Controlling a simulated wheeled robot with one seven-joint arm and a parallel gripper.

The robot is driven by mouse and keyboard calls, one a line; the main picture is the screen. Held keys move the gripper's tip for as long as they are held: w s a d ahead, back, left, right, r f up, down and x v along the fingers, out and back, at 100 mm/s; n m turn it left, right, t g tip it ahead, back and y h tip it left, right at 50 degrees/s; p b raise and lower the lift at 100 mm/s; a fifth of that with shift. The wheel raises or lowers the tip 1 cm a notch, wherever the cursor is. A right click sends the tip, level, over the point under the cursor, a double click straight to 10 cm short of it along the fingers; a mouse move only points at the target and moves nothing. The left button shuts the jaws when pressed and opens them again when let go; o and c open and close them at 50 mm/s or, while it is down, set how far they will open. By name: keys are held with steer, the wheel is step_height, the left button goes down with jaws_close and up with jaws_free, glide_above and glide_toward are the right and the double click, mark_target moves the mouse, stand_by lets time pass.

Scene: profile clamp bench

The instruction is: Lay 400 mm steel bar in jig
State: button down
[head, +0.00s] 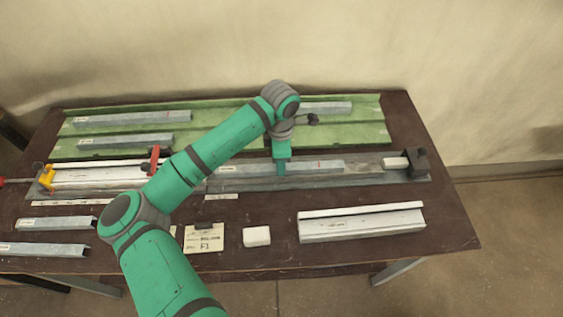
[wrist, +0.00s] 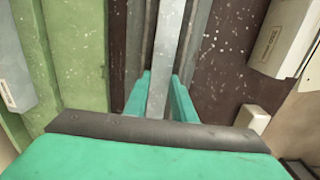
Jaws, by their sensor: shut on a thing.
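My gripper (head: 281,172) points down over the jig (head: 375,177) in the head view. It is shut on a grey steel bar (head: 325,167) with a red mark near its right end. In the wrist view the bar (wrist: 160,85) runs between the two green fingers (wrist: 158,98). The bar lies lengthwise along the jig's channel, right of the middle. I cannot tell whether it touches the channel floor. A black end stop (head: 418,164) and a pale block (head: 395,163) are at the jig's right end. A red clamp (head: 154,159) and a yellow part (head: 46,178) are at the left.
Other grey bars (head: 130,119) lie on the green mat (head: 225,145) behind the jig. Two bars (head: 45,249) lie at front left. A white profile (head: 362,224), a white block (head: 256,236) and a card (head: 204,238) lie in front. Dark table right of the profile is clear.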

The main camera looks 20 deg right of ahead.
steer(key=shift+s+f, duration=0.1)
steer(key=shift+f, duration=0.35)
steer(key=c, duration=1.5)
jaws_free()
steer(key=shift+r, duration=0.45)
step_height(320, 180, up, 12)
steer(key=shift+a+r, duration=0.1)
steer(key=shift+r, duration=0.15)
